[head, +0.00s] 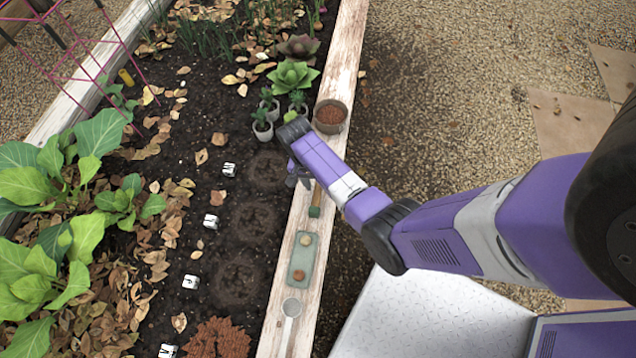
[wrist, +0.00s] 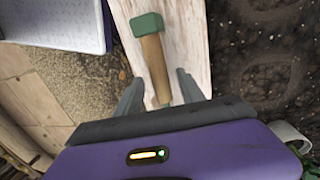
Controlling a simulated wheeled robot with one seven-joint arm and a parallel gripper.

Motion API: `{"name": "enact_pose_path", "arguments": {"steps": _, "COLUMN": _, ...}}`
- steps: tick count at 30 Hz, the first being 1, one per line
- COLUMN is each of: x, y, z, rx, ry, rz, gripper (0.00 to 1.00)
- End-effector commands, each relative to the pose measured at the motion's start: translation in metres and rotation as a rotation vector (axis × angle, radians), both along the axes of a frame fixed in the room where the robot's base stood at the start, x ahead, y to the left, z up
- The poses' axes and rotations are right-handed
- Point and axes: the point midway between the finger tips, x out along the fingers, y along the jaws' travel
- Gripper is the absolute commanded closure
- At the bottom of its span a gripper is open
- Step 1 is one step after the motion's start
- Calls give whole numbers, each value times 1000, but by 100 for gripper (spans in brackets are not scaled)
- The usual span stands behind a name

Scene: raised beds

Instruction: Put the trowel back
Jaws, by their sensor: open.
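A tool with a wooden handle and a green block-like end (wrist: 154,62) lies on the whitewashed bed rim; I cannot tell whether it is the trowel. Its green end also shows in the head view (head: 314,211), just below my gripper (head: 298,176). In the wrist view, my gripper (wrist: 160,88) is open, with a finger on each side of the handle and a gap to both. The handle's near end is hidden by the gripper body. A grey scoop-like tool (head: 290,311) lies further along the rim, near the bottom of the head view.
A green tray (head: 301,275) with two small round things sits on the rim (head: 268,343). A brown-filled pot (head: 330,116) stands further up it. Small potted plants (head: 263,125) stand beside my gripper. The soil has several hollows (head: 253,223) and white markers (head: 211,221).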

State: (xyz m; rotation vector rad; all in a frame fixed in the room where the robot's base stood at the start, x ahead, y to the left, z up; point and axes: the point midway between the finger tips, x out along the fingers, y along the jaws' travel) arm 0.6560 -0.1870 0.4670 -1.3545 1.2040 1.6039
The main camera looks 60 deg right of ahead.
Motion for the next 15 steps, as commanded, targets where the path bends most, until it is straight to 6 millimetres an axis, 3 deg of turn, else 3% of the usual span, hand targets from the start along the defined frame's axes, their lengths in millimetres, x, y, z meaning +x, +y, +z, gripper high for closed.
{"name": "enact_pose_path", "arguments": {"steps": 9, "x": 14, "y": 3, "z": 66, "rx": -1, "ry": -2, "rz": 1, "gripper": 54}}
{"name": "enact_pose_path", "arguments": {"steps": 15, "x": 20, "y": 5, "z": 94, "rx": 0, "ry": -1, "rz": 1, "gripper": 54}}
